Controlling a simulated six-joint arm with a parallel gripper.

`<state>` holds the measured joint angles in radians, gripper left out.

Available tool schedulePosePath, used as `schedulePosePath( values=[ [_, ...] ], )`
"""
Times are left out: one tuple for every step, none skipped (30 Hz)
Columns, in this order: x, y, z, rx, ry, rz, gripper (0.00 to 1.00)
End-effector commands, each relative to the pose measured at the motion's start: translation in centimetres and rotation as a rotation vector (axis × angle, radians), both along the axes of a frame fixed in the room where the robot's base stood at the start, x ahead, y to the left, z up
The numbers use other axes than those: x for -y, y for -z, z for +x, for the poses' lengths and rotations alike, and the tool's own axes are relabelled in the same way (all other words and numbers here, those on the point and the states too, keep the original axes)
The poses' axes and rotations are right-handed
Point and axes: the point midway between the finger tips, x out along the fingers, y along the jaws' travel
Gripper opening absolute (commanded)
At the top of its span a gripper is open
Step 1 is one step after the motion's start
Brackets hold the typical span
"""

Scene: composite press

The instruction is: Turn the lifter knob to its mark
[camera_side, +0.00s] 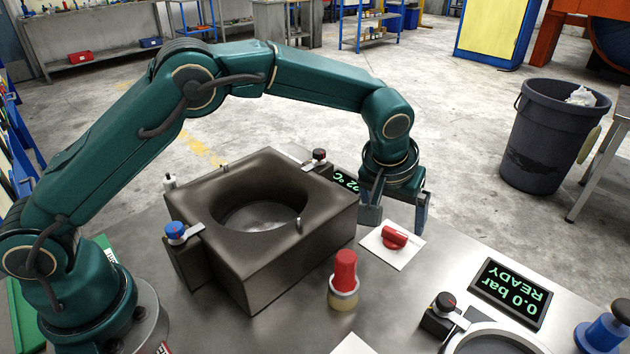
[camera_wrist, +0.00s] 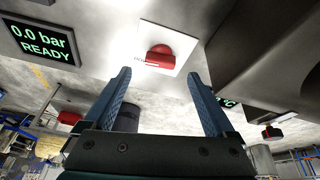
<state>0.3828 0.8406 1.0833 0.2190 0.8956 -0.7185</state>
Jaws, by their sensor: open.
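The red knob (camera_side: 394,237) sits on a white square plate (camera_side: 408,253) on the metal table, right of the dark mould block. My gripper (camera_side: 396,214) points down, just behind and above the knob in the side view. Its two fingers are spread apart with nothing between them. In the wrist view the knob (camera_wrist: 160,56) shows between and beyond the fingertips of my gripper (camera_wrist: 158,80), clear of both. Small print beside the knob is partly covered and too small to read; I cannot make out the mark.
The dark mould block (camera_side: 270,240) stands close to the left of my gripper. A red-topped cylinder (camera_side: 343,275) stands in front of the knob. A READY display (camera_side: 511,292) lies to the right. A black clamp (camera_side: 440,312) is at the front right. Bare table lies between knob and display.

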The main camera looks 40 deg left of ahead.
Motion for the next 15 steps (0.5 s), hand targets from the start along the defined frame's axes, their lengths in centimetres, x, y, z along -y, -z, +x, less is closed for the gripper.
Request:
schedulePosePath(
  values=[
    [0.1, 0.0, -0.2, 0.007, 0.046, 0.024, 0.90],
    [0.1, 0.0, -0.2, 0.012, 0.065, 0.034, 0.90],
    [0.1, 0.2, -0.2, 0.014, 0.082, 0.044, 0.90],
    [0.1, 0.3, -0.2, 0.014, 0.090, 0.048, 0.90],
    [0.1, 0.6, -0.1, 0.013, 0.095, 0.052, 0.90],
    [0.1, 0.9, 0.0, 0.013, 0.098, 0.053, 0.90],
    [0.0, 1.3, 0.2, 0.013, 0.097, 0.053, 0.90],
    [0.0, 1.6, 0.3, 0.013, 0.096, 0.053, 0.90],
    [0.0, 2.2, 0.5, 0.012, 0.095, 0.053, 0.90],
    [0.0, 2.5, 0.6, 0.011, 0.095, 0.053, 0.90],
    [-0.1, 2.9, 0.8, 0.011, 0.094, 0.052, 0.90],
    [-0.1, 3.2, 1.0, 0.014, 0.095, 0.051, 0.90],
    [-0.1, 3.6, 1.1, 0.012, 0.094, 0.052, 0.90],
    [-0.1, 3.8, 1.2, 0.013, 0.093, 0.051, 0.90],
    [-0.1, 4.1, 1.3, 0.013, 0.094, 0.050, 0.90]
  ],
)
